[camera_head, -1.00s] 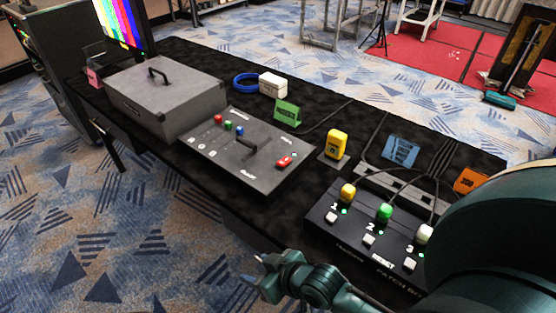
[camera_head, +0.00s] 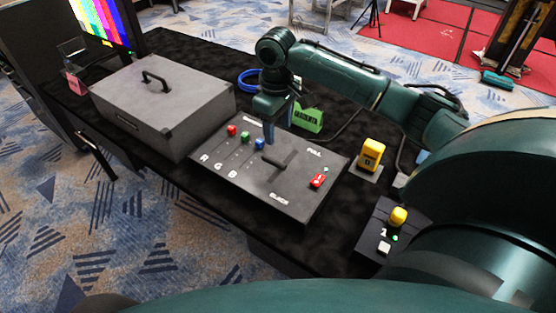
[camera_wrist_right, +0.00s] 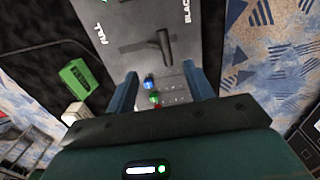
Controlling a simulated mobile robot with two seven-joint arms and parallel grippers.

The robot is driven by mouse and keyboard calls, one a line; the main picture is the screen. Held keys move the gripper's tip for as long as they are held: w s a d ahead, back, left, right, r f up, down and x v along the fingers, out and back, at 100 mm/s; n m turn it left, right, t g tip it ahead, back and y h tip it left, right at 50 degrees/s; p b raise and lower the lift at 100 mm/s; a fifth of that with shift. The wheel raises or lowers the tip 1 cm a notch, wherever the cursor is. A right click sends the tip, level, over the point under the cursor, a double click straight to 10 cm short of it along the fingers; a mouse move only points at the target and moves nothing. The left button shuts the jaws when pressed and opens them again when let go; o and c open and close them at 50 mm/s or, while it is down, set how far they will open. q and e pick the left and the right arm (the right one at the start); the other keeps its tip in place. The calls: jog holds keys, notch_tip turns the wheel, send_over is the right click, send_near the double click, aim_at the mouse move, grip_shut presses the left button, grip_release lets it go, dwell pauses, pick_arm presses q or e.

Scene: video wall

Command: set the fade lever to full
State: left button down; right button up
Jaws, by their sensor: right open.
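The fade lever (camera_head: 280,162) is a dark bar handle on the grey console (camera_head: 232,183), between the FULL and BLACK labels. In the right wrist view the lever (camera_wrist_right: 165,46) stands just beyond the fingertips, nearer the BLACK side than the FULL side. My right gripper (camera_head: 279,132) hangs over the console above the blue knob and beside the lever, apart from it. In the wrist view its two blue fingers (camera_wrist_right: 160,70) are spread with nothing between the tips. My left gripper is not in view.
Red, green and blue (camera_head: 260,144) knobs stand left of the lever; a red switch (camera_head: 318,180) lies right. A grey case (camera_head: 160,95) is at left, a green tent sign (camera_head: 307,119) behind, a yellow device (camera_head: 371,154) and a button box (camera_head: 375,222) at right.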

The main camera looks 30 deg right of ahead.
aim_at(278, 164)
notch_tip(278, 164, down, 12)
jog(key=shift+w+f, duration=0.15)
jog(key=shift+f, duration=0.05)
jog(key=shift+c, duration=0.3)
